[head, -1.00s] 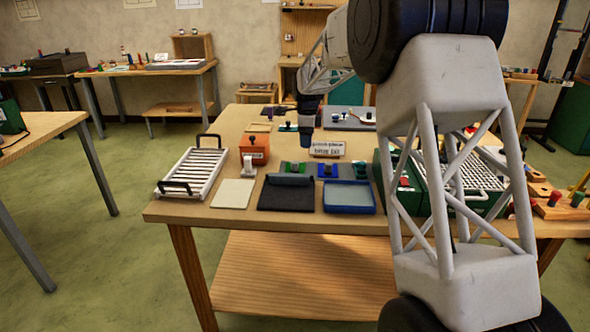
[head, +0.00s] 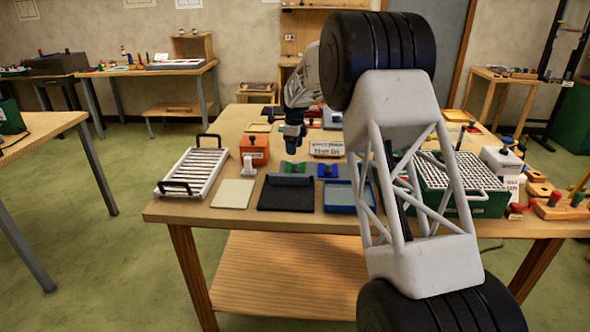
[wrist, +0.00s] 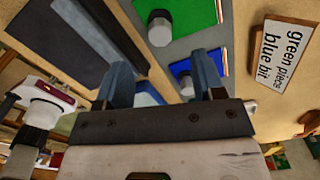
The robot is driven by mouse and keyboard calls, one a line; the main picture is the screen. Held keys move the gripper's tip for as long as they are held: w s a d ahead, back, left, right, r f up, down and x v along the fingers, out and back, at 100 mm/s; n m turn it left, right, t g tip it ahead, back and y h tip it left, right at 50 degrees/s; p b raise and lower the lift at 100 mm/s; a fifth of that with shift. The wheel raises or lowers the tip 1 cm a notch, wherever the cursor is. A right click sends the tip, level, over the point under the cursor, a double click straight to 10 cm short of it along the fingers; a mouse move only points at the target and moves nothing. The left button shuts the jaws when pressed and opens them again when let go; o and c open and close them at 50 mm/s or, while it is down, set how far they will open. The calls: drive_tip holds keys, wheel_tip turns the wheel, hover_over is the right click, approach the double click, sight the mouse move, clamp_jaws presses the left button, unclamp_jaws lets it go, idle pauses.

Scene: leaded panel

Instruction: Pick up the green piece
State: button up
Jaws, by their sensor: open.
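The green piece (head: 297,167) is a flat green sheet with a dark knob, lying behind the dark roll at the middle of the table. In the wrist view the green piece (wrist: 203,14) is at the top, with a grey-and-black knob on it. The blue piece (head: 328,170) lies just right of it, also with a knob; it shows in the wrist view (wrist: 207,80) near one finger. My gripper (head: 292,149) points down above and behind the green piece, apart from it. In the wrist view my gripper (wrist: 163,78) has its fingers spread, with neither piece's knob held.
A sign (head: 327,149) reading "green piece, blue bit" stands behind the pieces. The orange box (head: 255,149) and white rack (head: 192,172) are to the left. The dark roll (head: 288,180) and blue tray (head: 348,196) lie in front. A green case (head: 465,206) stands right.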

sight(294, 162)
drive_tip(key=shift+f, duration=1.15)
drive_tip(key=shift+a+f, duration=0.1)
drive_tip(key=shift+f, duration=2.5)
drive_tip(key=c, duration=1)
